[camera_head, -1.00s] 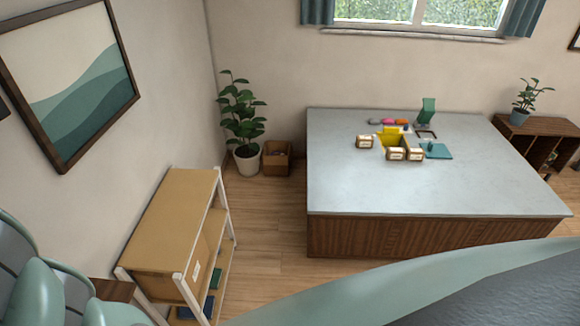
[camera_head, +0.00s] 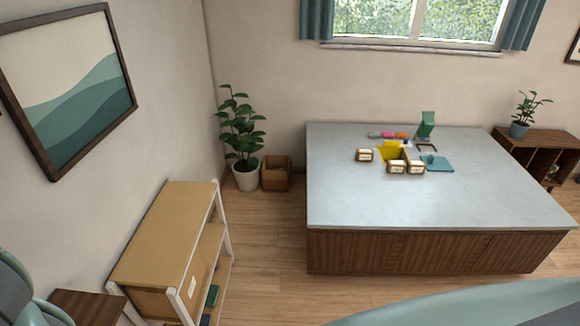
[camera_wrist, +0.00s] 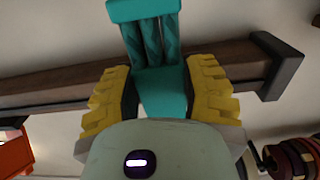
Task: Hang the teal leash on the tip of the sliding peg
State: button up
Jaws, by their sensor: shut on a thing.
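My gripper (camera_wrist: 160,88) has yellow ridged fingers and shows only in the wrist view. It is shut on the teal leash (camera_wrist: 165,92), whose flat end sits between the two fingers. Several teal strands run from there up to a teal crossbar at the top of the view. A brown wooden bar (camera_wrist: 60,82) with a dark end block (camera_wrist: 278,65) crosses behind the leash. I cannot tell whether it belongs to the sliding peg, or whether the leash touches it. No peg tip is clearly seen in either view.
In the wrist view, an orange thing (camera_wrist: 14,152) is at lower left and a dark red and yellow round thing (camera_wrist: 295,160) at lower right. The head view shows a grey-topped table (camera_head: 420,205) with small items, a wooden shelf (camera_head: 165,230) and bare floor between.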

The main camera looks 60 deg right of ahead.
jog(key=shift+w+a+f+b, duration=0.2)
jog(key=shift+w+a+b, duration=0.05)
jog(key=shift+w+b, duration=0.25)
jog(key=shift+w+a+f+b, duration=0.15)
jog(key=shift+w+a+b, duration=0.05)
jog(key=shift+w+b, duration=0.25)
jog(key=o, duration=1.3)
jog(key=shift+s, duration=0.2)
jog(key=shift+s+f, duration=0.1)
jog(key=shift+s, duration=0.15)
jog(key=v, duration=1.1)
jog(key=shift+s+d, duration=0.1)
